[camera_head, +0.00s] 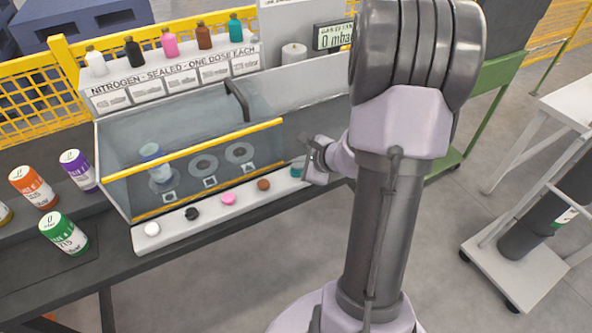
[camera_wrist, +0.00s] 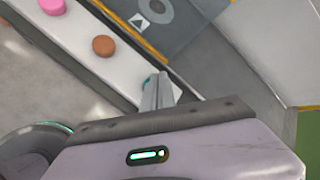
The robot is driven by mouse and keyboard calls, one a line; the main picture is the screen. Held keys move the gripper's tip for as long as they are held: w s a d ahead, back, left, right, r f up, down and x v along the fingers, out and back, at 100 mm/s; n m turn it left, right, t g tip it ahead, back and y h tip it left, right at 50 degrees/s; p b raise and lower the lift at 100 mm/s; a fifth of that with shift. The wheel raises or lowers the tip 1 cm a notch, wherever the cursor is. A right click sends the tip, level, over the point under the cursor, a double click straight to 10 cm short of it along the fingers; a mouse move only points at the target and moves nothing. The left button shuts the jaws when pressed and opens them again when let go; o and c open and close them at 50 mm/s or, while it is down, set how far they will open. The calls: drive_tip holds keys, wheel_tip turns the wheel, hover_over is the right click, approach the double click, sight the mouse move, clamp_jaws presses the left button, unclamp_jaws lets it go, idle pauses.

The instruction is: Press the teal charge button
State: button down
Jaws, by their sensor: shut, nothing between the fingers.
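The teal charge button (camera_head: 297,170) sits at the right end of the white button strip (camera_head: 178,225), partly hidden behind my wrist in the head view. In the wrist view only a sliver of the teal button (camera_wrist: 147,83) shows beside my fingertips. My gripper (camera_wrist: 158,82) is shut and empty, its tips at or just over that button; I cannot tell whether they touch it. The brown button (camera_wrist: 103,46) and the pink button (camera_wrist: 53,6) lie to its left. In the head view my gripper (camera_head: 306,171) is small and partly hidden by my own wrist.
A glass-walled chamber with a yellow front rail (camera_head: 215,160) stands behind the strip, with a canister (camera_head: 154,165) inside. Colored bottles stand on the shelf above. A display (camera_head: 334,36) reads 0 mbar. Several labelled canisters, one green (camera_head: 64,234), stand at left.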

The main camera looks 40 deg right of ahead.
sight(299, 172)
drive_tip(key=shift+f+b, duration=0.5)
drive_tip(key=shift+b, duration=0.1)
idle(0.4)
drive_tip(key=shift+r, duration=0.1)
drive_tip(key=shift+r+p, duration=0.75)
drive_tip(key=shift+r, duration=0.2)
wheel_tip(299, 172, up, 5)
drive_tip(key=p, duration=0.4)
drive_tip(key=shift+r, duration=0.1)
idle(2.1)
